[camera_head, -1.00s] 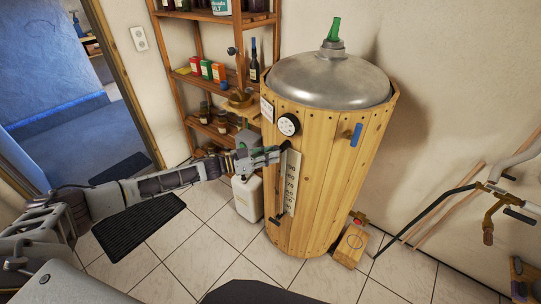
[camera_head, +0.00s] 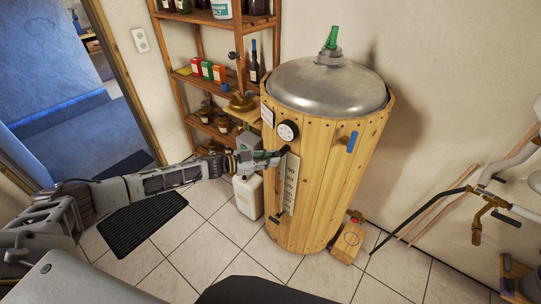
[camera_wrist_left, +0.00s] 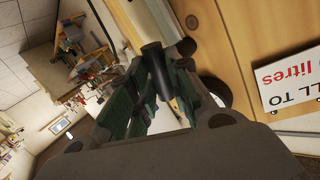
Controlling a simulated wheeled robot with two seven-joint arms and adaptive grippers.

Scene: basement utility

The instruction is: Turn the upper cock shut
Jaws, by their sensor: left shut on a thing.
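The wood-clad tank (camera_head: 325,185) stands in the middle of the head view with a scaled gauge strip (camera_head: 291,185) on its front. The upper cock (camera_head: 285,150), with a dark lever, is at the top of the strip. The lower cock (camera_head: 276,218), also dark, is at its foot. My left gripper (camera_head: 272,160) reaches in from the left and is shut at the upper cock. In the left wrist view the dark lever (camera_wrist_left: 154,62) stands between the green-padded fingers (camera_wrist_left: 158,105). The fingers partly hide the cock's body. My right gripper is out of view.
A round dial (camera_head: 287,131) and a blue handle (camera_head: 352,141) are on the tank. A wooden shelf (camera_head: 215,75) with bottles and jars stands behind left. A white canister (camera_head: 248,195) sits below my left gripper. Pipework (camera_head: 490,205) is at the right.

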